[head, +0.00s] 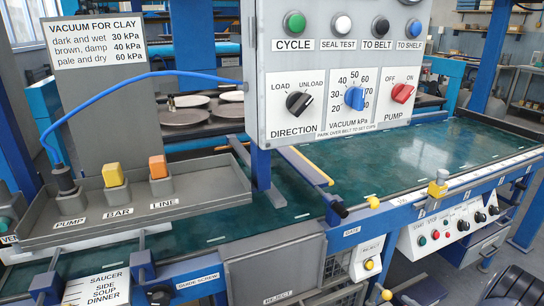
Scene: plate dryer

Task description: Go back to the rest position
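My gripper does not show clearly; dark shapes at the bottom right edge may be part of my arm, but I cannot tell. The control panel (275,75) hangs at upper centre. It has a green CYCLE button (295,22), a white SEAL TEST button (342,24), a black TO BELT button (380,26) and a blue TO SHELF button (413,29). Below are the black DIRECTION knob (299,102), turned towards UNLOAD, the blue VACUUM knob (354,98) and the red PUMP knob (402,93), whose exact setting I cannot tell.
A grey tray (215,198) at left holds a black plug (64,180) with a blue cable at PUMP, a yellow block (113,175) at BAR and an orange one (158,167) at LINE. The green belt (440,150) runs behind blue rails. Dark plates (185,117) lie behind.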

